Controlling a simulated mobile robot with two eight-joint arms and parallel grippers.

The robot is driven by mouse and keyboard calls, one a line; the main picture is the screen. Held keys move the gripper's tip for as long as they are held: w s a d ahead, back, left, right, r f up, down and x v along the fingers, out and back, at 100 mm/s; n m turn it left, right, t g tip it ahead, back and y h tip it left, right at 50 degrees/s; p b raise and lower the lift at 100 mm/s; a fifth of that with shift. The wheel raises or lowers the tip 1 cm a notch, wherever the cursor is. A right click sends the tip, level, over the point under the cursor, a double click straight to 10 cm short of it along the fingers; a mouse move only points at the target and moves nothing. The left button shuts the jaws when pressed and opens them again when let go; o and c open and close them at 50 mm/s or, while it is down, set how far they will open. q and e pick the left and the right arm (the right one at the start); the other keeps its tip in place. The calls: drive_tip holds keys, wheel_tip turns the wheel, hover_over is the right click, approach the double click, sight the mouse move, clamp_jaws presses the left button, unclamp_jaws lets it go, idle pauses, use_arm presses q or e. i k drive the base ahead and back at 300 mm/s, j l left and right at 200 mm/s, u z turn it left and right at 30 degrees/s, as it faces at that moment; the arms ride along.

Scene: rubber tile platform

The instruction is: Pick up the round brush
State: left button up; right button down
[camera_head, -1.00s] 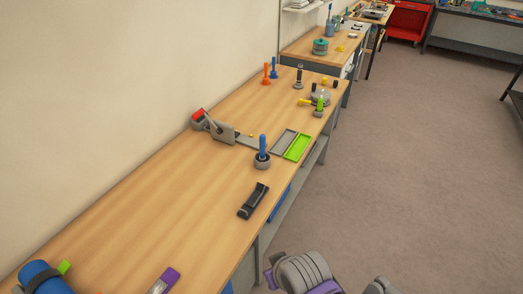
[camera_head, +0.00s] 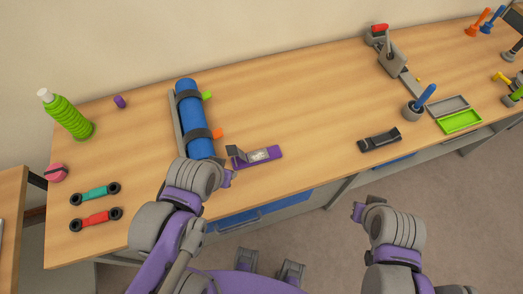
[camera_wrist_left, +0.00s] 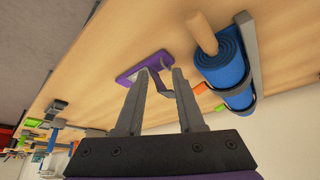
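No object is clearly recognisable as the round brush. The likeliest is a blue handle (camera_head: 425,95) standing tilted in a dark round base (camera_head: 413,112), right of centre on the bench in the head view; bristles cannot be made out. My left gripper (camera_wrist_left: 160,82) is open in the left wrist view, with nothing held between its fingers. Beyond them is a purple flat tool with a grey part (camera_wrist_left: 143,68). In the head view my left arm is at the bench's front edge near that tool, far left of the blue handle. My right arm (camera_head: 385,225) is before the bench; its fingers are hidden.
A strapped blue roll (camera_head: 195,120) lies near my left arm. A black tool (camera_head: 380,140), green tray (camera_head: 461,122) and grey clamp device (camera_head: 393,60) surround the blue handle.

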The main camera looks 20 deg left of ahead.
sight(431, 88)
drive_tip(key=i+l+u, duration=0.35)
drive_tip(key=l, duration=0.55)
drive_tip(key=l+u, duration=0.35)
drive_tip(key=l, duration=0.55)
drive_tip(key=i+l+u, duration=0.1)
drive_tip(key=l+u, duration=0.25)
drive_tip(key=l, duration=0.6)
